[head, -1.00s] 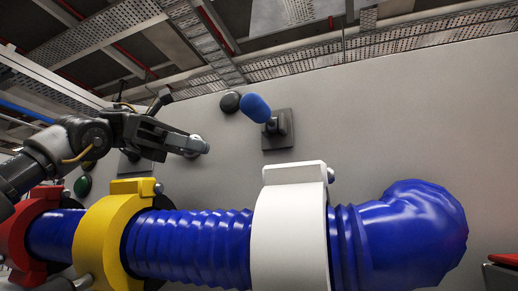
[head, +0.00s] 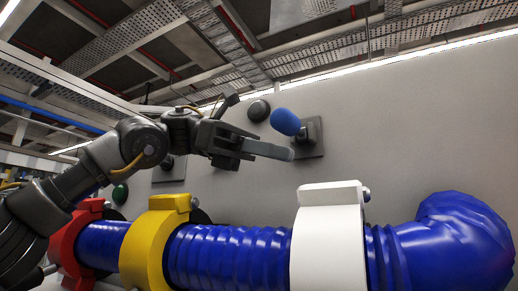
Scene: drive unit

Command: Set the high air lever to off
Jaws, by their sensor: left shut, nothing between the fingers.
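The lever with a blue knob (head: 286,121) sits on a dark square plate (head: 313,150) on the grey wall. The knob points up and to the left of its base. My left gripper (head: 290,154) is shut and empty. Its fingertips are just below the blue knob, in front of or beside the plate's left edge; I cannot tell whether they touch the lever. My right gripper is not in view.
A thick blue hose (head: 235,255) runs below, with red (head: 70,240), yellow (head: 150,250) and white (head: 328,250) clamps. A round black button (head: 259,110) is left of the knob. A green button (head: 120,193) is at the left. The wall at right is clear.

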